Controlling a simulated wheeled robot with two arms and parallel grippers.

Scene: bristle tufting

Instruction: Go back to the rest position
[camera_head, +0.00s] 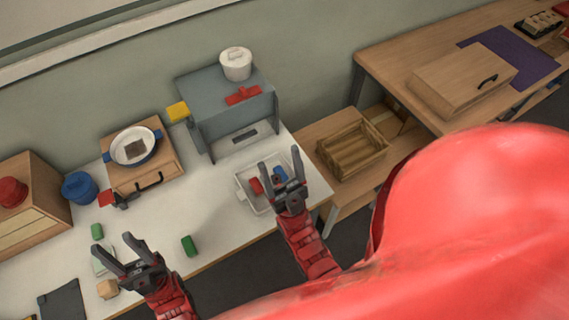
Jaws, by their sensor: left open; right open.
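My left gripper (124,249) is open and empty, held over the front of the white table at the lower left. My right gripper (279,172) is open above the white tray (243,191). A red piece (257,186) and a blue piece (281,173) lie in the tray, close to the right fingers. I see nothing held between the fingers of either gripper. The red arms come up from the bottom of the view.
Green blocks (189,246), a wooden cube (108,289) and a dark panel (63,301) lie on the table (215,215). A blue pan (134,147), a blue pot (79,188) and a grey cabinet (228,104) stand behind. A wooden crate (352,150) is at right.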

